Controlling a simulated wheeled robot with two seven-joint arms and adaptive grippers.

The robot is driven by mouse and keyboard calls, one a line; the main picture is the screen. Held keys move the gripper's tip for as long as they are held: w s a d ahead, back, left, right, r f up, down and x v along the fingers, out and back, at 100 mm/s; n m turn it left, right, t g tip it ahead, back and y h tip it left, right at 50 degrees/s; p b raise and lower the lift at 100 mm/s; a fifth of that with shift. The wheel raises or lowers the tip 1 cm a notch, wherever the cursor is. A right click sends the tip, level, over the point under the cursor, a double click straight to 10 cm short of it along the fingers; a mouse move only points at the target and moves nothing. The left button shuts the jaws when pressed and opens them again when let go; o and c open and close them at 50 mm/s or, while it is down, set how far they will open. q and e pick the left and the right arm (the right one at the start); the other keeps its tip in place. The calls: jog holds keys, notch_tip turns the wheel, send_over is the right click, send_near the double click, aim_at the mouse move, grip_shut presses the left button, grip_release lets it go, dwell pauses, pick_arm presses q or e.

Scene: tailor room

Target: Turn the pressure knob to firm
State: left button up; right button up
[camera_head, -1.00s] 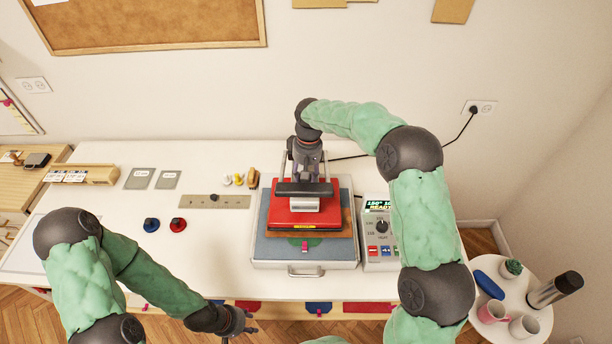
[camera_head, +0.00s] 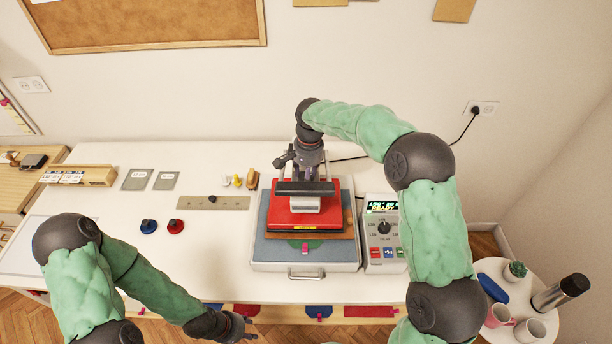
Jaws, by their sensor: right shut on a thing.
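The heat press stands on the white table, with a red upper plate (camera_head: 300,218) over a grey base (camera_head: 275,252). A black handle bar (camera_head: 305,187) crosses its front. My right gripper (camera_head: 308,168) points down behind this bar, at the top of the press. It is shut on what appears to be the pressure knob, which the gripper and wrist hide. I cannot read the knob's setting. My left gripper (camera_head: 247,328) is low in the picture, in front of the table's front edge, empty, with its fingers apart.
A control box (camera_head: 372,252) with a dial (camera_head: 384,227) and a lit "READY" display stands right of the press. Blue (camera_head: 149,226) and red (camera_head: 176,226) knobbed pieces lie to the left. A round side table (camera_head: 518,304) holds cups and a flask.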

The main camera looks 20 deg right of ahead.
jog(key=m+b, duration=0.1)
jog(key=m, duration=0.4)
jog(key=shift+d+m, duration=0.1)
jog(key=shift+m, duration=0.2)
jog(key=m+b, duration=0.1)
jog(key=m, duration=0.3)
jog(key=shift+m+h+b, duration=0.3)
jog(key=shift+h, duration=0.1)
jog(key=shift+m, duration=0.3)
jog(key=shift+d, duration=0.1)
jog(key=o, duration=1.1)
jog(key=shift+o, duration=0.2)
jog(key=shift+d, duration=0.15)
